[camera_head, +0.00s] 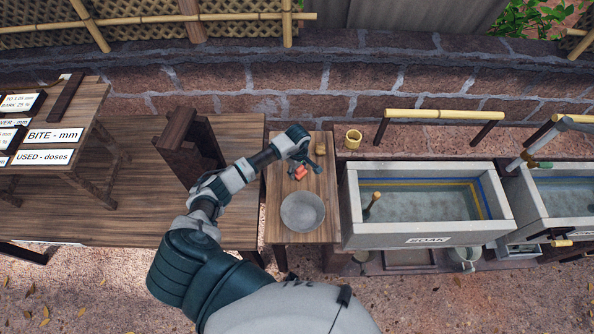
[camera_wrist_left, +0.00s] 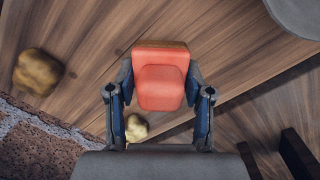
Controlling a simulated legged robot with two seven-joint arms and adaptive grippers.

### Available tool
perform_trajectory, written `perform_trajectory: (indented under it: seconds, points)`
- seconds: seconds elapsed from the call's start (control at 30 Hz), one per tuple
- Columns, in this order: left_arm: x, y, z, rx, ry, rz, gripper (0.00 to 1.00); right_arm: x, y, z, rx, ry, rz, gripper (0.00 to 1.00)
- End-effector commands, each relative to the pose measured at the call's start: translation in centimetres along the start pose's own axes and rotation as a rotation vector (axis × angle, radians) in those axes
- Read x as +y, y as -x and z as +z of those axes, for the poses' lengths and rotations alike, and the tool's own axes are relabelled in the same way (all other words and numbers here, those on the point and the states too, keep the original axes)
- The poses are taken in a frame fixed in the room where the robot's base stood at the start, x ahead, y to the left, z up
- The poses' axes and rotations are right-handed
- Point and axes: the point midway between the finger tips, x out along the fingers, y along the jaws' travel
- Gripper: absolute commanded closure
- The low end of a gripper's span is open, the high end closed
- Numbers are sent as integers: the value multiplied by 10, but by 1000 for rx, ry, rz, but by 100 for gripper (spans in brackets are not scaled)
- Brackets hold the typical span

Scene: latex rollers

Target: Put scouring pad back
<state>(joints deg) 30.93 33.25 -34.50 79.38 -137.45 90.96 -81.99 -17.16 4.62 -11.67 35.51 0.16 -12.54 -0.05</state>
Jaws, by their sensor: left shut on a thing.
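A red pad-like block (camera_wrist_left: 160,77) with a raised red knob and a brown edge sits between the fingers of my left gripper (camera_wrist_left: 160,95). I take it to be the scouring pad. The gripper is shut on it, with a blue-lined finger at each side. In the head view the left gripper (camera_head: 303,162) is over the far half of a small wooden table (camera_head: 275,226), and the red piece (camera_head: 300,173) shows below it. I cannot tell whether the pad touches the table top. My right gripper is not in view.
A tan sponge-like lump (camera_wrist_left: 37,72) lies at the table's far edge; a smaller yellowish lump (camera_wrist_left: 137,127) shows near the gripper. A grey round bowl (camera_head: 302,212) stands on the near half. A yellow cup (camera_head: 353,139) and the SOAK trough (camera_head: 428,241) are to the right.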

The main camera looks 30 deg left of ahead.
Motion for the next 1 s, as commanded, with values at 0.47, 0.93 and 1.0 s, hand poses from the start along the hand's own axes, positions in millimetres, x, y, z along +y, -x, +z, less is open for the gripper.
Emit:
perform_trajectory:
  seconds: [0.47, 0.93, 1.0]
  points:
    - [-1, -18, -3, -3, -2, 1, 96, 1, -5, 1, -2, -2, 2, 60]
    - [0, -12, 1, -1, -2, 1, 24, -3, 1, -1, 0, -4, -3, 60]
    - [1, -6, 1, 1, -3, 4, 24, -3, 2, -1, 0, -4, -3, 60]
